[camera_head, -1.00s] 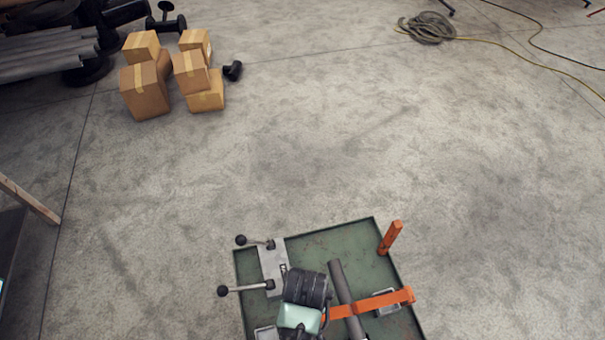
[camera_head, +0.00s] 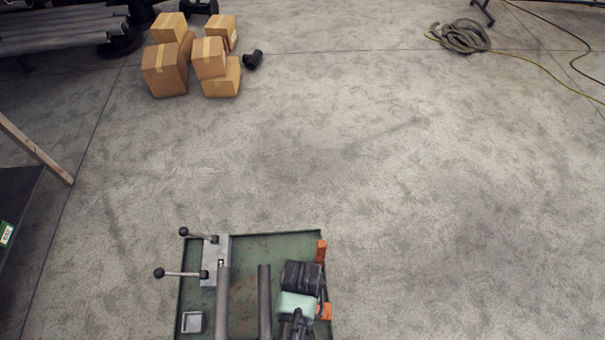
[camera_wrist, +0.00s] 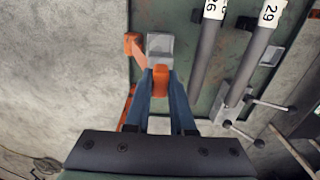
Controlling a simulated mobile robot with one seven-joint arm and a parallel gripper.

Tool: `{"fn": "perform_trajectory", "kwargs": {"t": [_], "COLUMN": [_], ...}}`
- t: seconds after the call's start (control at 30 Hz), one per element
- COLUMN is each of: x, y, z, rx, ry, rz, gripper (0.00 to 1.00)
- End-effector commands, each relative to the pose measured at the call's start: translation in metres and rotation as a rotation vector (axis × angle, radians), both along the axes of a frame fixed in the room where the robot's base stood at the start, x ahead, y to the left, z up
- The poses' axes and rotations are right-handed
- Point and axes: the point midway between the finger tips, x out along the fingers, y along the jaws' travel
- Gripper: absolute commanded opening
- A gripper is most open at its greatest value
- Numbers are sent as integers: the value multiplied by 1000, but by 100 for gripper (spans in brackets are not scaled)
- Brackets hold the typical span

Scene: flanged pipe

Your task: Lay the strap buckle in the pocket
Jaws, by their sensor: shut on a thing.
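My gripper (camera_wrist: 161,74) is shut on the orange strap buckle (camera_wrist: 160,85) in the wrist view. The orange strap (camera_wrist: 134,47) is fixed at the tray's edge; its edge end also shows in the head view (camera_head: 325,312). A square grey pocket (camera_wrist: 160,37) lies just beyond the fingertips, and its visible inside looks empty. The buckle appears above the tray, apart from the pocket; its exact height is unclear. In the head view, my wrist hides this pocket and the buckle. A second grey pocket (camera_head: 193,322) sits at the tray's left.
The green tray (camera_head: 245,243) carries two grey pipes (camera_wrist: 208,50), labelled at their ends, between the pockets. A clamp (camera_head: 214,262) with ball-ended handles stands at its back left. Cardboard boxes (camera_head: 166,70) are far off; the floor between is clear.

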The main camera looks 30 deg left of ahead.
Motion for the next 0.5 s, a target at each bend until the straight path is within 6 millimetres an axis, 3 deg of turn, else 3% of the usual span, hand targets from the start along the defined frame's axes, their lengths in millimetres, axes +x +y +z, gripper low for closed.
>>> {"fn": "perform_trajectory", "kwargs": {"t": [0.27,0.5], "x": [0,0], "y": [0,0], "z": [-7,-28], "rx": [1,1], "ry": [-1,-1], "rz": [-5,-4], "gripper": [0,0]}}
